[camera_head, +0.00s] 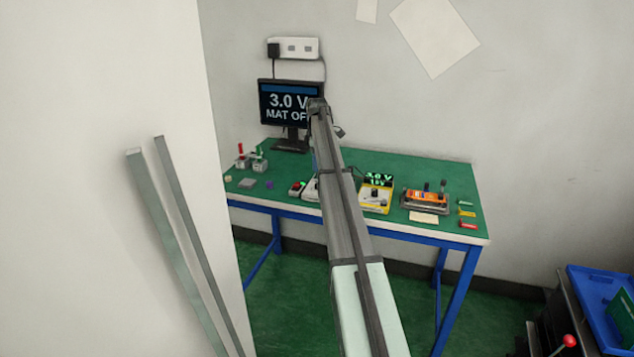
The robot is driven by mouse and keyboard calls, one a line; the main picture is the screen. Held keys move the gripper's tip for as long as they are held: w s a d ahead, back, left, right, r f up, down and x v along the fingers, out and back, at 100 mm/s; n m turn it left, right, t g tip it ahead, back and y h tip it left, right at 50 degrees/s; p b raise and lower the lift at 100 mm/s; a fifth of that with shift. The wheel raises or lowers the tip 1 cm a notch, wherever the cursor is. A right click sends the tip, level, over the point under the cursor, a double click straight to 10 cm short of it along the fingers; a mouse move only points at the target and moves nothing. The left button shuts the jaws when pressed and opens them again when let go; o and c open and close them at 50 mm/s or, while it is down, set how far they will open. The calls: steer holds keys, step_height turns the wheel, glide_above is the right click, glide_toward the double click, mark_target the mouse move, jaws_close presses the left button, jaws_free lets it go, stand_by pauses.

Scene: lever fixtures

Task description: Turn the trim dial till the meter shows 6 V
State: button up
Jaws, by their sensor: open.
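A yellow unit (365,206) with a pale face stands on the green bench, right of my arm. A small dark knob or lever on its face looks like the trim dial (376,196), but it is too small to read its angle.
The green bench (430,165) carries an orange-and-grey fixture (426,198) right of the yellow unit and a small red-topped box (296,188) to its left. Small parts lie at both ends. A white wall panel (110,90) stands at left; a blue tray (590,310) is lower right.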

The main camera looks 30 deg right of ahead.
mark_target(317, 182)
step_height(317, 182, down, 9)
steer(key=shift+r, duration=0.2)
steer(key=shift+c, duration=0.2)
jaws_close()
stand_by(0.5)
